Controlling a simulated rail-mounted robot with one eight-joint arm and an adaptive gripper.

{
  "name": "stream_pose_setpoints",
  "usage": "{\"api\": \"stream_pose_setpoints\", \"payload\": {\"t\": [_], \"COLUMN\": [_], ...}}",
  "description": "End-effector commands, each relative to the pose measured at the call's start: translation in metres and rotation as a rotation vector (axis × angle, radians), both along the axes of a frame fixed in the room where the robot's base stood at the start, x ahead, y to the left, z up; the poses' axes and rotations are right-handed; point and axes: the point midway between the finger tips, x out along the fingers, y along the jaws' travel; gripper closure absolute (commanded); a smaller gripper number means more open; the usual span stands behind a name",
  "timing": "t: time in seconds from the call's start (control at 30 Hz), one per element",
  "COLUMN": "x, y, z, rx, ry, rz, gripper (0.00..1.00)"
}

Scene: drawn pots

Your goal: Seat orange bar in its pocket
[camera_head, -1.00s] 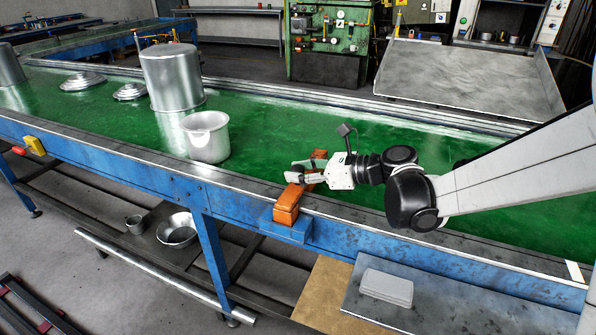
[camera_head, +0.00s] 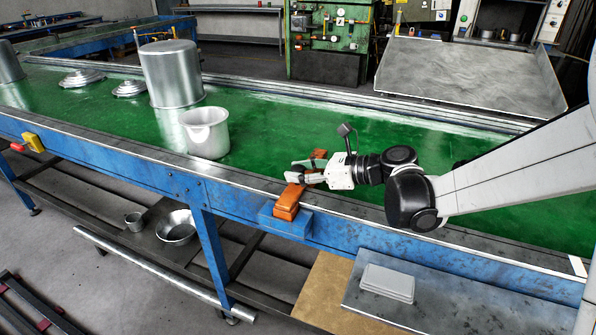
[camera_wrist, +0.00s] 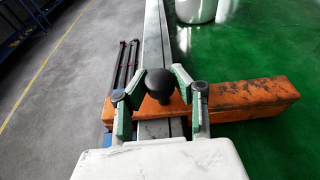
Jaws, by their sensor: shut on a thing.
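The orange bar (camera_head: 287,204) is a long scuffed block lying across the near edge rail of the green-topped conveyor. Its near end is over the blue block (camera_head: 268,219) on the conveyor's side; I cannot tell how far it sits down in it. Its far end (camera_head: 319,158) is over the green surface. My gripper (camera_head: 294,173) is shut on the bar. In the wrist view, the fingers (camera_wrist: 160,100) flank a black round knob (camera_wrist: 160,83) at the bar (camera_wrist: 250,97). The pocket's inside is hidden by the bar.
A light metal pot (camera_head: 205,134) and a larger pot (camera_head: 172,75) stand on the green surface (camera_head: 262,125) to the left. Lids (camera_head: 82,77) lie further left. A grey box (camera_head: 388,282) rests on a low metal table at the front right.

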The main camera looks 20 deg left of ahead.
Motion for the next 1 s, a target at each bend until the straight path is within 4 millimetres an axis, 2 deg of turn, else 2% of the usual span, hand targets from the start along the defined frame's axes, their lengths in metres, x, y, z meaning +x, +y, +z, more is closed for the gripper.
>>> {"api": "stream_pose_setpoints", "payload": {"t": [0.27,0.3,0.47,0.77,0.87,1.0], "x": [0.000,0.000,0.000,0.000,-0.001,-0.004], "y": [0.000,0.000,0.000,-0.002,-0.011,-0.033], "z": [-0.001,-0.001,-0.001,-0.001,0.002,0.009], "rx": [0.001,0.001,0.001,0.000,-0.001,-0.001], "ry": [0.000,0.000,0.000,0.000,0.001,0.000], "rz": [0.000,0.000,0.000,-0.001,-0.001,-0.003], "gripper": [1.00,0.74,0.54,0.54,0.54,0.54]}}
